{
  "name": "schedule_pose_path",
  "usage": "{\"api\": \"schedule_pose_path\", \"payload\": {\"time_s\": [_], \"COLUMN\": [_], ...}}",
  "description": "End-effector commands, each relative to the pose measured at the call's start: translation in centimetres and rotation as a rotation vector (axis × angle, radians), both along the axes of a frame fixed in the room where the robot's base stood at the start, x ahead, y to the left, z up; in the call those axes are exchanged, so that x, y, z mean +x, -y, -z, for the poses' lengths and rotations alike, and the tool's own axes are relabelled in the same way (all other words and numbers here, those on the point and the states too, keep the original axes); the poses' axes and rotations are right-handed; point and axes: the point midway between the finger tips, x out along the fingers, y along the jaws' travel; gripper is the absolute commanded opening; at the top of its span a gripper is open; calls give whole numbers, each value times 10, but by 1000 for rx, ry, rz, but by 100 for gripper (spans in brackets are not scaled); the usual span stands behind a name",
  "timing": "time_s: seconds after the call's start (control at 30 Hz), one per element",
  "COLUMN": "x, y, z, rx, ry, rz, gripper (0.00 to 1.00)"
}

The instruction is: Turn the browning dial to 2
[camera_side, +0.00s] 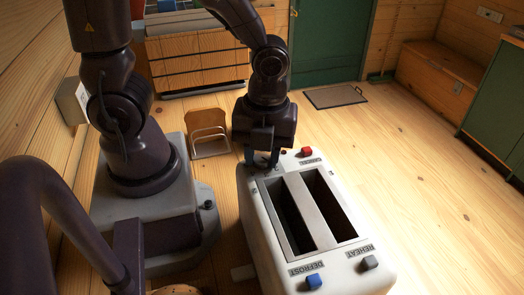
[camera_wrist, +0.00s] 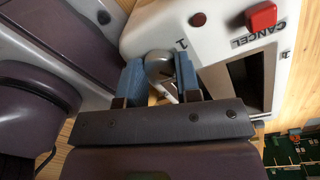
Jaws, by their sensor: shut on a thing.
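A white toaster (camera_side: 375,283) with two long dark slots stands in the middle of the side view, and its end fills the top of the wrist view (camera_wrist: 222,40). The grey browning dial (camera_wrist: 158,64) is at the toaster's corner, with a mark that looks like a 1 printed beside it. My gripper (camera_wrist: 159,76) has its two blue fingers on either side of the dial, shut on it. In the side view my gripper (camera_side: 262,161) comes down at the toaster's far left corner and hides the dial. I cannot read which number the dial points to.
A red CANCEL button (camera_side: 306,151) is close to my gripper on the right. A blue DEFROST button (camera_side: 314,281) and a grey REHEAT button (camera_side: 370,262) are at the near end. The wooden surface to the right is clear.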

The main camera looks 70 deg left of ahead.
Motion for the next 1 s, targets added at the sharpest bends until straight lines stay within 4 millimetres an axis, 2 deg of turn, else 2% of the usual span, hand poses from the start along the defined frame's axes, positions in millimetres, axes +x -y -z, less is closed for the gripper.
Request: {"api": "schedule_pose_path", "payload": {"time_s": [0.4, 1.0], "x": [1, 1], "y": [0, 0], "z": [0, 0], "rx": [0, 0], "ry": [1, 1], "rz": [-254, -318], "gripper": [7, 7]}}
